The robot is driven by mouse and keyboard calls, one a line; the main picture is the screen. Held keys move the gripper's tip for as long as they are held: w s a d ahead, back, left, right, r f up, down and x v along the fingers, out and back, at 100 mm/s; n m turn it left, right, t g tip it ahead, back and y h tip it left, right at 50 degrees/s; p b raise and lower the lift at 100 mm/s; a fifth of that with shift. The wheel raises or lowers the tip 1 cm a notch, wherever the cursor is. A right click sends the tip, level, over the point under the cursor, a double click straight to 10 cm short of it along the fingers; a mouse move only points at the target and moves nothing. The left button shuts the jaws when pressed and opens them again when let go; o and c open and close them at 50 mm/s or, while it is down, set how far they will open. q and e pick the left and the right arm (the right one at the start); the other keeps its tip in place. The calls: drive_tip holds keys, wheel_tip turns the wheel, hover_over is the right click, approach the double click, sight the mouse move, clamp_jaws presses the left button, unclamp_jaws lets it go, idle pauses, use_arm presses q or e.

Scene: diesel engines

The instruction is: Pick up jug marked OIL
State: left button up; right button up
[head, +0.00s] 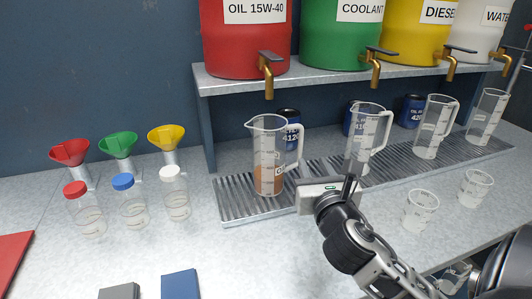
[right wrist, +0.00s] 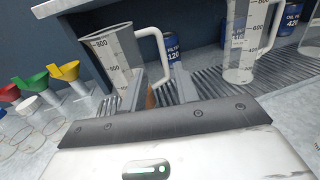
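A clear graduated jug (head: 270,150) with brown content at its bottom stands on the grated tray below the red OIL 15W-40 drum. Its handle is on the right side. My right gripper (head: 312,190) is to the right of the jug, low near the handle. In the right wrist view its two fingers (right wrist: 158,88) are apart, with nothing clearly held between them. My left gripper is not in view.
The grated drip tray (head: 320,180) also carries other clear jugs (head: 368,140) to the right. Brass taps (head: 268,72) hang over it from the shelf. Small beakers (head: 420,210) stand in front. Capped bottles (head: 130,205) and funnels are left; bare counter lies between.

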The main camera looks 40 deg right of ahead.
sight(302, 136)
drive_tip(key=x, duration=0.8)
drive_tip(key=shift+s, duration=0.1)
drive_tip(key=p+x, duration=0.1)
drive_tip(key=x, duration=0.4)
drive_tip(key=shift+d+r, duration=0.1)
drive_tip(key=shift+d, duration=0.05)
clamp_jaws()
